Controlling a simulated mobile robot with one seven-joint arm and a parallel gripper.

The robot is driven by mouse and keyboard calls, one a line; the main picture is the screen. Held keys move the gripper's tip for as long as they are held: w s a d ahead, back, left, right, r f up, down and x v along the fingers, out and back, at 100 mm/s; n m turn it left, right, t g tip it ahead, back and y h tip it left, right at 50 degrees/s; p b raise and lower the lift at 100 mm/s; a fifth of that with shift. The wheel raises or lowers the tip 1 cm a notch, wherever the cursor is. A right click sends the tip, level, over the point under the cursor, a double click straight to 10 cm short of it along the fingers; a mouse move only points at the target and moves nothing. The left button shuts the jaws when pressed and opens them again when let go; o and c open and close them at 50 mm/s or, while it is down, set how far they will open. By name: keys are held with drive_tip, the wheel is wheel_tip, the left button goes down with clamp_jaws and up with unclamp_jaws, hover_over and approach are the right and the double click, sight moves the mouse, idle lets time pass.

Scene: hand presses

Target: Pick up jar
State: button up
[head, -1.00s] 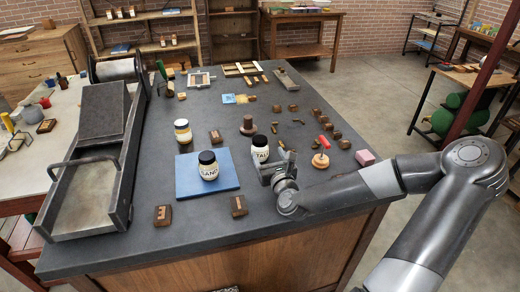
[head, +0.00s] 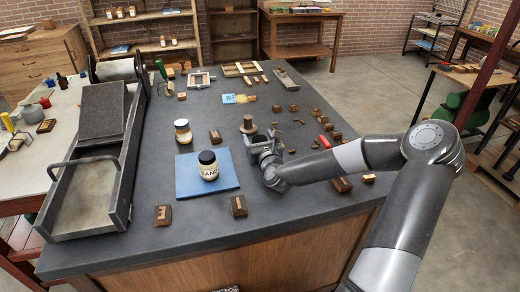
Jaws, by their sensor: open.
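A jar with a black lid and a SAND label (head: 208,166) stands upright on a blue mat (head: 188,190). My gripper (head: 259,146) is open at the right of the mat, in front of a brown round-topped tool (head: 248,125). It covers the spot where a black-lidded white jar showed earlier. That jar is hidden now, so I cannot tell whether it is between the jaws.
A metal press (head: 92,175) fills the bench's left side. Small wooden blocks lie at the front (head: 239,206) and right (head: 341,184). My arm partly covers a red-handled tool (head: 324,141). The front strip of the bench is mostly clear.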

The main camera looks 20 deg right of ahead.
drive_tip(key=shift+c, duration=0.5)
drive_tip(key=c, duration=1.1)
drive_tip(key=shift+r, duration=0.1)
wheel_tip(320, 180, up, 4)
drive_tip(key=shift+r, duration=0.1)
drive_tip(key=s+d+r, duration=0.6)
drive_tip(key=s+d, duration=0.1)
drive_tip(key=d, duration=0.2)
drive_tip(key=shift+d+r, duration=0.2)
drive_tip(key=shift+r, duration=0.1)
